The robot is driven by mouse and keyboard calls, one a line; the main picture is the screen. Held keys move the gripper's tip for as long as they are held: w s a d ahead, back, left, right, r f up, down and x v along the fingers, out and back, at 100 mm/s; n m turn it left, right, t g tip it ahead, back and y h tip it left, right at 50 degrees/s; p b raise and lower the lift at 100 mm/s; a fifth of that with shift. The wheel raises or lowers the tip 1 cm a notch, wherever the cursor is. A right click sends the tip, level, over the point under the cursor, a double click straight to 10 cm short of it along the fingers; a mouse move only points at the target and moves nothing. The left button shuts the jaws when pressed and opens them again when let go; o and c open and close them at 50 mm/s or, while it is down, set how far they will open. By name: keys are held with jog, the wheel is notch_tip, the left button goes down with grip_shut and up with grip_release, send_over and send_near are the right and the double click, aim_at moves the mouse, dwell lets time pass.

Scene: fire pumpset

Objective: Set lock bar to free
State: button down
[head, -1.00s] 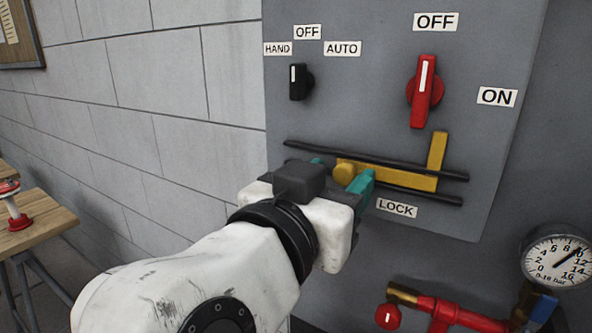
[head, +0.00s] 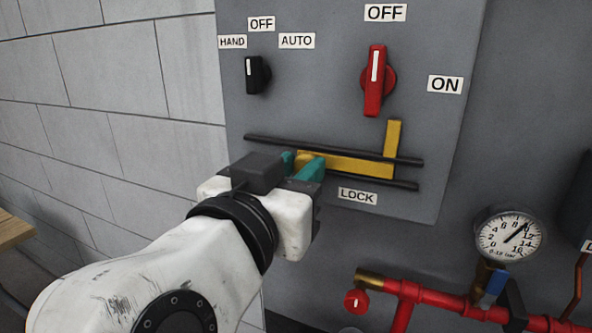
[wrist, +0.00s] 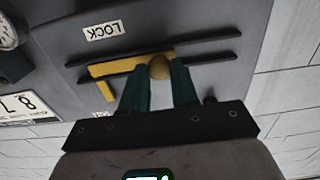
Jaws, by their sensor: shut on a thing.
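The lock bar (head: 350,166) is yellow and lies between two dark rails on the grey panel, above the LOCK label. Its upright arm (head: 393,140) stands at the right end, below the red switch. My gripper (head: 302,164), with teal fingers, is shut on the bar's round yellow knob at the left end. In the head view the fingers mostly hide the knob. In the wrist view the knob (wrist: 160,67) sits between the fingertips, and the bar (wrist: 112,67) runs left from it.
The red switch (head: 375,80) points up at OFF above the bar's upright arm. A black selector (head: 256,75) is at upper left. The rails (head: 330,150) extend left past the knob. A gauge (head: 510,236) and red pipes (head: 440,300) are at lower right.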

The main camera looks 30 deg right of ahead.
jog(key=shift+w+a, duration=0.1)
jog(key=w+a, duration=0.1)
jog(key=w+a+b, duration=0.1)
jog(key=w, duration=0.1)
jog(key=shift+w+a, duration=0.2)
jog(key=c, duration=0.9)
grip_release()
jog(key=shift+a, duration=0.1)
jog(key=b+v, duration=0.2)
jog(key=v, duration=0.8)
jog(key=shift+s+a+b, duration=0.2)
jog(key=shift+a+b, duration=0.1)
jog(key=shift+b, duration=0.1)
